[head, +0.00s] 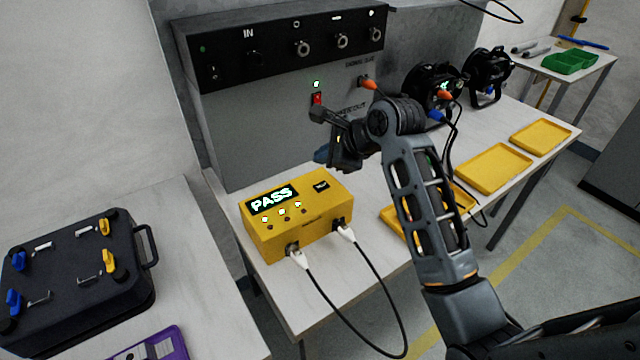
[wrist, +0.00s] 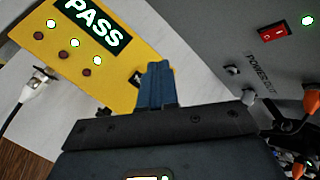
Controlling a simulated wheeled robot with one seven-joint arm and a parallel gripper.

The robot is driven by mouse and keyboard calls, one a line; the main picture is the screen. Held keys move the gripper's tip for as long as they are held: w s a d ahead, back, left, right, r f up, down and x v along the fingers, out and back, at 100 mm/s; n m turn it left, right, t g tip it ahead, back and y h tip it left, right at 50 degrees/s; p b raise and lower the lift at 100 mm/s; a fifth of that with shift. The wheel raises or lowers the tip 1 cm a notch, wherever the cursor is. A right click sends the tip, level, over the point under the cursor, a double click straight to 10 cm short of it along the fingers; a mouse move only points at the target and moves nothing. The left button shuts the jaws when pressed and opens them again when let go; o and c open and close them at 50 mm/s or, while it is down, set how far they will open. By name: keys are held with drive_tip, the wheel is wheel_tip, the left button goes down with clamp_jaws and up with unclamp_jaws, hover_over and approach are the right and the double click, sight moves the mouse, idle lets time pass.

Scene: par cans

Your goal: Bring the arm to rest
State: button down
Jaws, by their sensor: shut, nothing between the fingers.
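My gripper (head: 322,158) is shut and empty in the head view, raised just behind and above the yellow tester box (head: 300,228). Its closed blue fingers (wrist: 155,84) show in the wrist view in front of the yellow box (wrist: 140,50). My arm reaches in from the lower right and bends at the elbow above the table. The tester's display reads PASS and small lights on it are lit. The red switch (head: 317,99) on the grey panel (head: 250,120) is close to my wrist, with a green light above it; the wrist view shows the switch (wrist: 272,32) too.
Two white-ended plugs of a black cable (head: 385,290) are in the tester's front. Yellow trays (head: 493,166) and black cans (head: 487,75) stand to the right. A black case (head: 80,275) lies on the left table. Orange plugs (head: 369,84) sit beside my arm.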

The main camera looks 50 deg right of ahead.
idle(0.3)
drive_tip(key=s+a+f+n+t, duration=0.1)
drive_tip(key=s+a+f+n, duration=0.4)
drive_tip(key=a, duration=0.5)
drive_tip(key=s+a+f+n+t, duration=0.25)
drive_tip(key=s+a+n, duration=0.25)
drive_tip(key=s+a, duration=0.3)
drive_tip(key=s+a+r+n, duration=0.1)
drive_tip(key=s+r+n, duration=0.2)
drive_tip(key=s+n, duration=0.3)
drive_tip(key=s+a+r+n+t, duration=0.1)
drive_tip(key=s+a+r+n, duration=0.1)
drive_tip(key=s+n, duration=0.4)
drive_tip(key=s+a+r+n+t, duration=0.1)
drive_tip(key=s+r+n, duration=0.3)
drive_tip(key=s, duration=0.7)
drive_tip(key=shift+s+a+r+n+y, duration=0.15)
drive_tip(key=shift+a+r+n+y, duration=0.2)
drive_tip(key=shift+n, duration=0.55)
